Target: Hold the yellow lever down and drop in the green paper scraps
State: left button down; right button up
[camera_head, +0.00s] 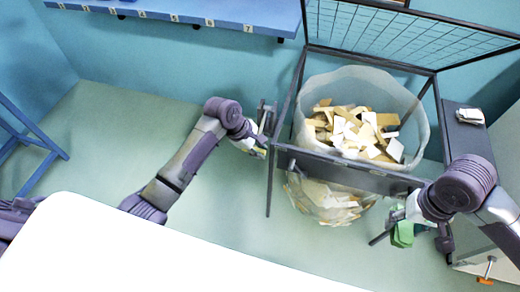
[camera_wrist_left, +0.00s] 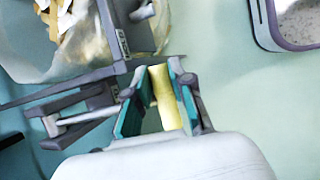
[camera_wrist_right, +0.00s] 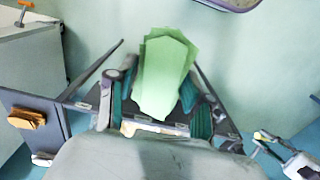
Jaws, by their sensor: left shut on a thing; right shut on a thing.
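The yellow lever (camera_wrist_left: 165,98) sits at the left side of the dark-framed bin (camera_head: 345,172). My left gripper (camera_wrist_left: 158,100) is shut on it, with a teal pad on each side; in the head view the gripper (camera_head: 262,146) covers most of it. The mesh lid (camera_head: 410,35) stands raised at the back, and the clear bag (camera_head: 420,120) is open at the top. My right gripper (camera_wrist_right: 160,108) is shut on a stack of green paper scraps (camera_wrist_right: 163,72). In the head view the green scraps (camera_head: 402,234) hang outside the frame, below its front right corner.
Cream and brown scraps (camera_head: 365,133) fill part of the bag. A blue numbered shelf (camera_head: 220,12) is at the upper left. A dark side ledge (camera_head: 465,130) holds a small pale stack. A white surface (camera_head: 150,250) spans the front, and a blue stand (camera_head: 35,145) is far left.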

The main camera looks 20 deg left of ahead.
pick_arm(q)
jog(key=shift+s+r, duration=0.6)
jog(key=shift+r, duration=0.35)
jog(key=c, duration=1)
grip_release()
jog(key=shift+r, duration=0.1)
pick_arm(e)
jog(key=shift+s, duration=0.1)
pick_arm(q)
jog(key=shift+o, duration=0.3)
jog(key=shift+r, duration=0.1)
pick_arm(e)
jog(key=shift+s, duration=0.1)
pick_arm(q)
jog(key=shift+w+r, duration=0.1)
jog(key=v, duration=1.2)
